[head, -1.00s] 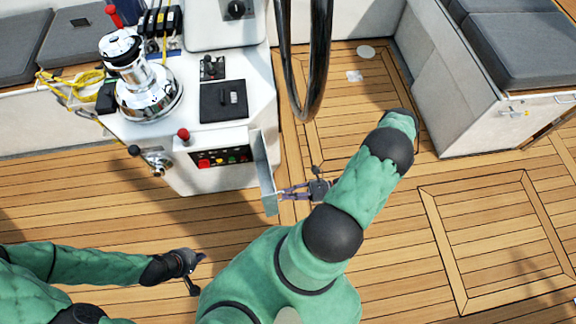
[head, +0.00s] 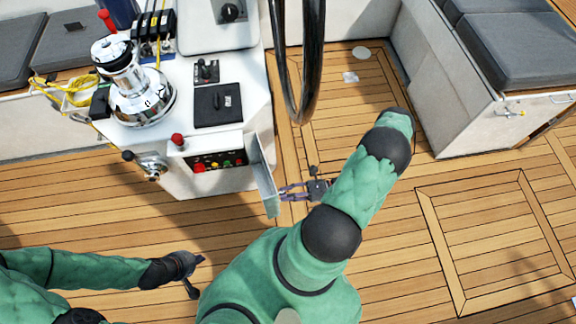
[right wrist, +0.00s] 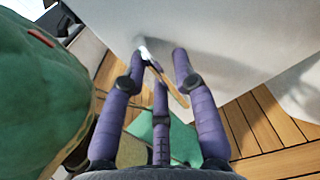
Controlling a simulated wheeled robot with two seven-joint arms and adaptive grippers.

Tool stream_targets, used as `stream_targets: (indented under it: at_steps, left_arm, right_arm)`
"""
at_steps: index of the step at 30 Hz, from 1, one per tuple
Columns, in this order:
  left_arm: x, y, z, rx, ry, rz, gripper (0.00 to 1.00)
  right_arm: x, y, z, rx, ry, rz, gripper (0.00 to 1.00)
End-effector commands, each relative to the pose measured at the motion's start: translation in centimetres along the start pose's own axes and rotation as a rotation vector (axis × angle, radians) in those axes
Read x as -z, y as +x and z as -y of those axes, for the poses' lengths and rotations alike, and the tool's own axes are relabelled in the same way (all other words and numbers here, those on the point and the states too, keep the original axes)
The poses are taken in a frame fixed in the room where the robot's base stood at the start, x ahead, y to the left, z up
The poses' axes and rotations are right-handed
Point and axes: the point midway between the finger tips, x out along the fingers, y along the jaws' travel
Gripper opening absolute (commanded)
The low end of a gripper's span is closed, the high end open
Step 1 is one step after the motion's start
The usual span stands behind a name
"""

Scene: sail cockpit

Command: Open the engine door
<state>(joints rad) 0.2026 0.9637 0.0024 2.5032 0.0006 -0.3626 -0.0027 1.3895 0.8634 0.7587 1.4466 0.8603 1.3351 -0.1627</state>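The engine door (head: 264,178) is a thin grey panel on the front of the white console (head: 215,183). It stands swung out from the console, open at a wide angle. My right gripper (head: 284,192) is at the right of the door, fingertips close to its outer part. In the right wrist view its purple fingers (right wrist: 162,62) are spread, with a thin bar-like edge between them. A pale surface lies beyond; I cannot tell whether the fingers touch it. My left gripper (head: 197,277) is dark, low and left over the deck, away from the door; its fingers are unclear.
A dark wheel rim (head: 300,70) hangs above the deck near the door. A bench (head: 480,110) stands at the right. The wooden deck (head: 480,240) is clear.

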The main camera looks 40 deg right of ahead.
Motion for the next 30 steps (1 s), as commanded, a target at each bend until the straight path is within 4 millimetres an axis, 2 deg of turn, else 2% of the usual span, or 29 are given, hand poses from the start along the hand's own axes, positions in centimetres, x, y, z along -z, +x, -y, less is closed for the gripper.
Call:
stream_targets:
  at_steps: [1,5,8,21,25,30]
  left_arm:
    - [0.0,-0.1,0.0,0.0,0.0,0.0,0.0]
    - [0.0,-0.1,0.0,0.0,0.0,0.0,0.0]
    - [0.0,-0.1,0.0,0.0,0.0,0.0,0.0]
    - [0.0,0.0,0.0,0.0,0.0,0.0,0.0]
    - [0.0,0.0,0.0,0.0,0.0,0.0,0.0]
    - [0.0,0.0,0.0,0.0,0.0,0.0,0.0]
  right_arm:
    - [-0.4,-0.2,1.1,0.024,-0.001,0.006,0.27]
    - [-0.4,-0.5,1.1,0.024,0.0,0.005,0.27]
    - [-0.4,-1.4,1.0,0.023,0.0,0.005,0.27]
    - [-0.1,-9.5,0.1,0.007,-0.002,0.001,0.27]
    - [0.0,-11.1,0.1,0.003,-0.003,0.001,0.27]
    - [0.0,-12.0,-0.1,0.0,-0.003,0.003,0.27]
